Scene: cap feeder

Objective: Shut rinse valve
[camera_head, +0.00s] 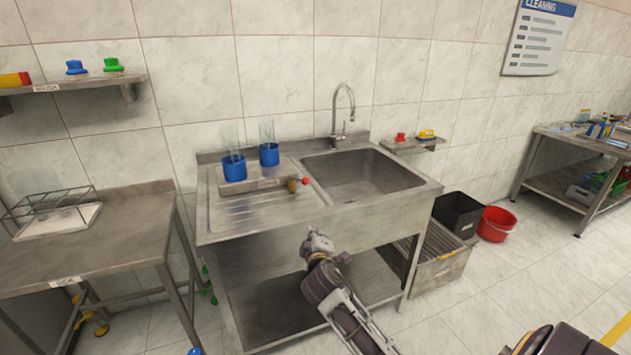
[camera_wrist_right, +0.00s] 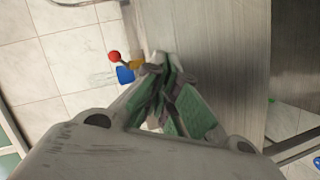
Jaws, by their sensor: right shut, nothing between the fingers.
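The rinse valve (camera_head: 292,186) is a small brass body with a red ball knob (camera_head: 305,181) on a lever. It sits at the front end of a steel bar on the sink's drainboard, left of the basin. The red knob (camera_wrist_right: 114,57) also shows in the right wrist view, left of the fingertips. My right gripper (camera_head: 318,238) is in front of the sink's front panel, below and apart from the valve. In the right wrist view its green-padded fingers (camera_wrist_right: 165,62) are together and empty. My left gripper is not in view.
Two blue cups (camera_head: 234,168) (camera_head: 269,154) with clear tubes stand on the bar behind the valve. The steel sink (camera_head: 415,200) has a raised front edge and a tall faucet (camera_head: 343,112). A steel table (camera_head: 130,235) stands left. A red bucket (camera_head: 496,224) is on the floor right.

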